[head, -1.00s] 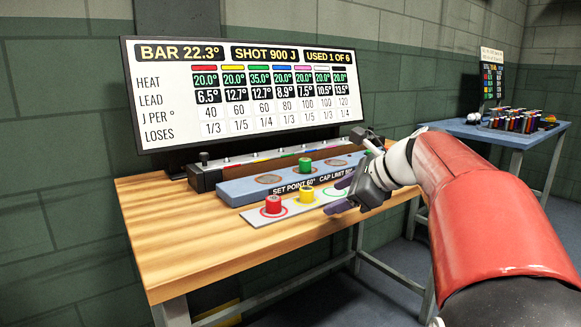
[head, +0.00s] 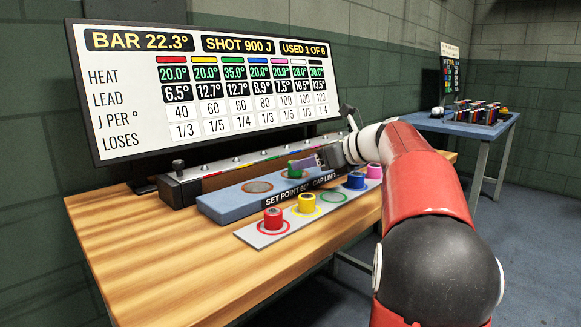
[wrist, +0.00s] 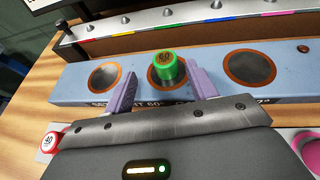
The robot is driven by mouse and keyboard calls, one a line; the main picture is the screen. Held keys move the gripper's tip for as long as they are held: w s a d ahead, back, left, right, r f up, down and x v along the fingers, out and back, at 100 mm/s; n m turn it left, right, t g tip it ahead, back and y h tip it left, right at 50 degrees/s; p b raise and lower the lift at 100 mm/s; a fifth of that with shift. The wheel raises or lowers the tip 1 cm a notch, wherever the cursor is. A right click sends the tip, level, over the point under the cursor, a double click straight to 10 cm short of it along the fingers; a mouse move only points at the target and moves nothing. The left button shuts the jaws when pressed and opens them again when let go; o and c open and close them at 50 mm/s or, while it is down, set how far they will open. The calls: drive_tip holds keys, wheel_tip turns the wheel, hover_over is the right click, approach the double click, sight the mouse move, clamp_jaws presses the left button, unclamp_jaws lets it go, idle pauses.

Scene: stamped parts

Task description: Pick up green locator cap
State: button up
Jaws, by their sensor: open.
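The green locator cap (wrist: 168,70) stands in the middle recess of the blue-grey block, seen in the wrist view with a number on its top. In the head view the cap (head: 295,168) shows just left of my gripper (head: 308,164), partly covered by a finger. My gripper (wrist: 160,92) is open, with one purple finger to the lower left of the cap and the other to its lower right. The cap lies just ahead of the gap between the fingertips and looks untouched.
The block (head: 225,206) has empty round recesses on both sides of the cap. A strip in front (head: 262,238) holds red (head: 273,218), yellow (head: 306,203), blue (head: 356,180) and pink (head: 374,171) caps, with an empty green ring. A grey rail (wrist: 150,28) and display board (head: 200,85) stand behind.

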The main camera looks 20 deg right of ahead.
drive_tip(key=x, duration=0.5)
drive_tip(key=shift+w+d, duration=0.2)
drive_tip(key=shift+w, duration=0.3)
drive_tip(key=shift+r, duration=0.1)
drive_tip(key=c, duration=1.2)
drive_tip(key=shift+r, duration=0.1)
drive_tip(key=shift+c, duration=0.2)
